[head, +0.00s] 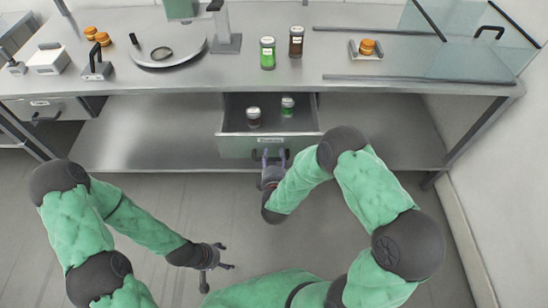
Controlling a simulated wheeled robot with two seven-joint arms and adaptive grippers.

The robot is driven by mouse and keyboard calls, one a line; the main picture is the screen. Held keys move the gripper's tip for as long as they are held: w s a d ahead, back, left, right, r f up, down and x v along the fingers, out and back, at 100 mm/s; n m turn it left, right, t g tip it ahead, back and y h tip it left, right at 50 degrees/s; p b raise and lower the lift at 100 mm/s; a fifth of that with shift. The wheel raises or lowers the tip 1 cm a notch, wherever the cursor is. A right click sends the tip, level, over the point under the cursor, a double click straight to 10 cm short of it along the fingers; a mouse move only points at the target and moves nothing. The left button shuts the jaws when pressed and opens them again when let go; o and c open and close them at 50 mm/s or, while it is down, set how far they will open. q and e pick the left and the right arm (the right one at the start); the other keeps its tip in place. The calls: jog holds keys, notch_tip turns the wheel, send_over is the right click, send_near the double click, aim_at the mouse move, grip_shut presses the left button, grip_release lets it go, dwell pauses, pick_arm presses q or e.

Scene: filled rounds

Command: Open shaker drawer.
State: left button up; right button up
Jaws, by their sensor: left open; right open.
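The shaker drawer (236,148) under the steel counter is pulled out. Inside it stand a shaker with dark contents (254,117) and a shaker with green contents (287,107). Its front carries a small label and a dark handle (287,154). My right gripper (271,160) is open at the handle; its fingers overlap the handle, and I cannot tell whether they touch it. My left gripper (219,257) is open and empty, low over the floor, left of and well apart from the drawer.
A glass panel (470,55) is at right. Another drawer (47,108) is at far left. The floor before the counter is clear.

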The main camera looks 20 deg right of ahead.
jog(key=shift+s, duration=0.1)
jog(key=v, duration=1.1)
jog(key=shift+s+a, duration=0.2)
jog(key=shift+s, duration=0.15)
notch_tip(320, 180, down, 12)
jog(key=s+a+m+g+y, duration=0.1)
jog(key=a+m+g+y, duration=0.1)
jog(key=m+g+y, duration=0.4)
jog(key=s+f+m+g+y, duration=0.1)
jog(key=s+f+m+g, duration=0.2)
jog(key=s+m+g, duration=0.1)
jog(key=s+a+f+m+g+y, duration=0.1)
jog(key=s+f+m+g, duration=0.3)
jog(key=s+m, duration=0.3)
jog(key=shift+s+a+g, duration=0.3)
jog(key=shift+s, duration=0.6)
jog(key=shift+d, duration=0.1)
dwell(2.2)
